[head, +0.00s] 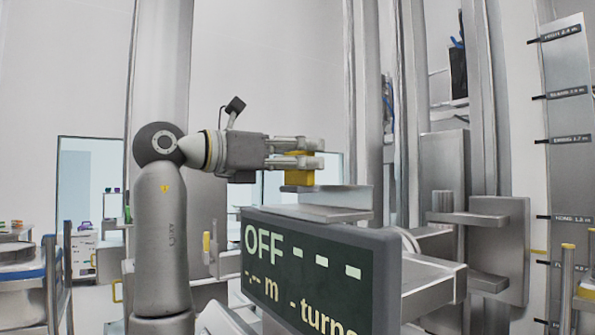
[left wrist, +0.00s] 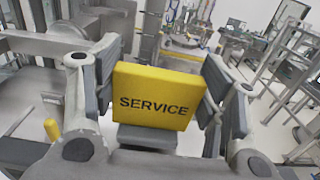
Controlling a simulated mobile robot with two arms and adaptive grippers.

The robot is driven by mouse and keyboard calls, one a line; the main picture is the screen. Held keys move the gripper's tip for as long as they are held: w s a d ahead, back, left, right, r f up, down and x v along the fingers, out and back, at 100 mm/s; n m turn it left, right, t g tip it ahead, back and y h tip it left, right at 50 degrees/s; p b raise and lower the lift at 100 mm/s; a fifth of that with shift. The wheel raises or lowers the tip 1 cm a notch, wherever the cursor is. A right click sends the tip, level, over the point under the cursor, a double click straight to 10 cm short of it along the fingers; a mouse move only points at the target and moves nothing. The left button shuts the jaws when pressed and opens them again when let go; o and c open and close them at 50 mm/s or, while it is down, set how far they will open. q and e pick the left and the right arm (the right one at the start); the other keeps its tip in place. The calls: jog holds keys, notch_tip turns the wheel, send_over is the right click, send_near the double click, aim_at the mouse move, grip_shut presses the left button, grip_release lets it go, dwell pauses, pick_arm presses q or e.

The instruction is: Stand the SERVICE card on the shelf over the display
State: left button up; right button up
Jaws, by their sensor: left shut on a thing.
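The yellow SERVICE card (head: 299,178) is held upright in my left gripper (head: 318,155), above the left part of the grey shelf (head: 322,213). In the left wrist view the card (left wrist: 153,95) sits between the two fingers with its lettering facing the camera, and a grey foot (left wrist: 148,138) shows below it. In the head view a gap appears between the card's lower end and the shelf. The shelf has a raised plate and sits over the dark display (head: 310,270), which reads OFF. My right gripper is not in view.
A metal frame with steel brackets (head: 470,219) stands to the right of the display. A tall marked scale board (head: 570,140) is at the far right. A round vessel with a blue rim (head: 20,270) is at the lower left. The shelf top looks clear.

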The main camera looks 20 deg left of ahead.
pick_arm(q)
notch_tip(320, 180, down, 2)
jog(key=shift+w+f, duration=0.15)
jog(key=o, duration=1)
jog(key=shift+f, duration=0.1)
jog(key=shift+a, duration=0.15)
jog(key=shift+b+v, duration=1.25)
jog(key=shift+v, duration=4.8)
